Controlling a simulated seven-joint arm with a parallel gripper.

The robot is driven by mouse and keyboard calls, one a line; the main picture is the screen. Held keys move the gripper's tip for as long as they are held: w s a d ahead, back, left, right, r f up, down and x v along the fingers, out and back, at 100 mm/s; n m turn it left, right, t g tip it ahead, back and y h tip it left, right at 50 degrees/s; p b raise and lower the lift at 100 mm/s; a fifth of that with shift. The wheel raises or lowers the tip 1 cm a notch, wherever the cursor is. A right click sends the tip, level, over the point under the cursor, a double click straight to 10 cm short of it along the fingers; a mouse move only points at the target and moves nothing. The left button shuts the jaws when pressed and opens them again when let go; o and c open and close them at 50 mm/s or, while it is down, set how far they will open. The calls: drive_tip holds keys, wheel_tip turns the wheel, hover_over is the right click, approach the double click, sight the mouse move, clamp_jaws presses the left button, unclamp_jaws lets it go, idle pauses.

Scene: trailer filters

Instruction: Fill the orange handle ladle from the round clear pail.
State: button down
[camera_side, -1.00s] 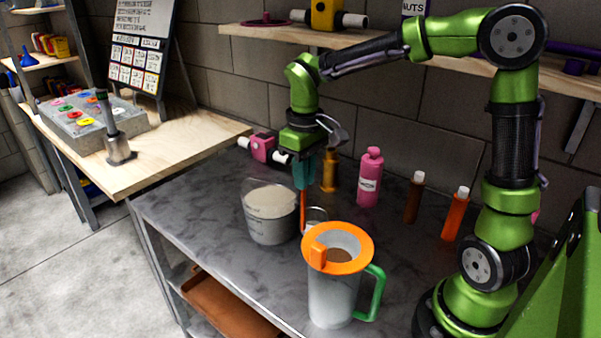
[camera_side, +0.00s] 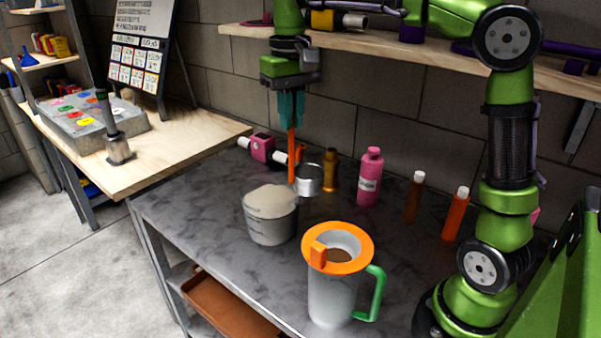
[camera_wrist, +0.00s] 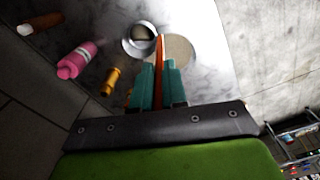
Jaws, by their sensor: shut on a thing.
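My gripper (camera_side: 291,108) is shut on the orange handle of the ladle (camera_side: 308,180), which hangs below it with the handle upright. In the wrist view the teal fingers (camera_wrist: 158,82) close on the orange handle, and the round metal ladle cup (camera_wrist: 138,38) shows beside it. The cup hangs above the table, to the right of and a little behind the round clear pail (camera_side: 270,228) in the side view. The pail holds pale material heaped near its rim. I cannot tell what is inside the ladle cup.
A pitcher (camera_side: 331,295) with an orange lid and green handle stands at the front. A pink bottle (camera_side: 369,180), a gold bottle (camera_side: 331,172), brown (camera_side: 414,200) and orange (camera_side: 456,216) bottles stand behind. A wall shelf (camera_side: 420,58) runs above.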

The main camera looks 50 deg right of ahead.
drive_tip(key=w+r+n, duration=0.2)
drive_tip(key=w+n, duration=0.4)
drive_tip(key=n, duration=1)
wheel_tip(320, 180, down, 15)
drive_tip(key=shift+d+r, duration=0.2)
drive_tip(key=shift+d, duration=0.1)
idle(1.2)
drive_tip(key=shift+s, duration=0.1)
